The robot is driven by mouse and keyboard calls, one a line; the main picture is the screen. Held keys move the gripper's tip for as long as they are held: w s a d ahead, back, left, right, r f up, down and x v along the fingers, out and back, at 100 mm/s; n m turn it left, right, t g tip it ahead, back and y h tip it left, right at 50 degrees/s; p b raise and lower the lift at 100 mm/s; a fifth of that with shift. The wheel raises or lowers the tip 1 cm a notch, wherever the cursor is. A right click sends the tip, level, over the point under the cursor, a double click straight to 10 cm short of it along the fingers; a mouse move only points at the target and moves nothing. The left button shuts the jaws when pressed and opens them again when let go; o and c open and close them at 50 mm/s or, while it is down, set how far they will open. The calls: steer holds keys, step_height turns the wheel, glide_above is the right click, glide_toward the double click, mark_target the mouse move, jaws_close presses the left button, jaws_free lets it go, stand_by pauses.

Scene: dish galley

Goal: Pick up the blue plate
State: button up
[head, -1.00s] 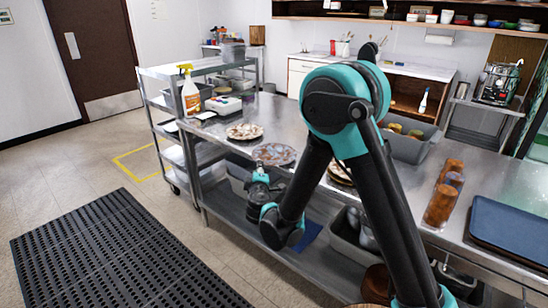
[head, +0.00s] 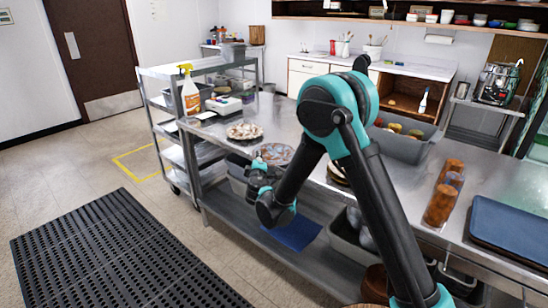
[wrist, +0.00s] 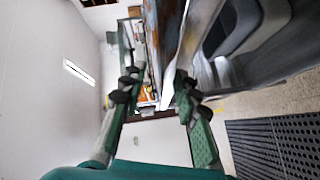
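A round plate (head: 276,153) with a greyish-blue tint and brown smears lies near the front edge of the steel counter. It is the likeliest blue plate in view, though its colour is hard to judge under the smears. My gripper (head: 259,163) is at the counter's front edge, just in front of this plate, and partly overlaps it in the head view. In the wrist view my gripper (wrist: 153,78) is open, its two green fingers apart, with the counter edge seen sideways between and beyond them. I cannot make out contact with the plate.
A food-covered plate (head: 244,131) lies farther left on the counter (head: 225,148). Stacked plates are partly behind my arm. A grey bin (head: 405,148), amber tumblers (head: 443,205) and a blue tray (head: 512,228) are to the right. A blue flat item (head: 298,232) lies on the lower shelf.

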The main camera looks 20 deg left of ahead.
jaws_close()
steer(key=shift+r, duration=0.1)
stand_by(0.3)
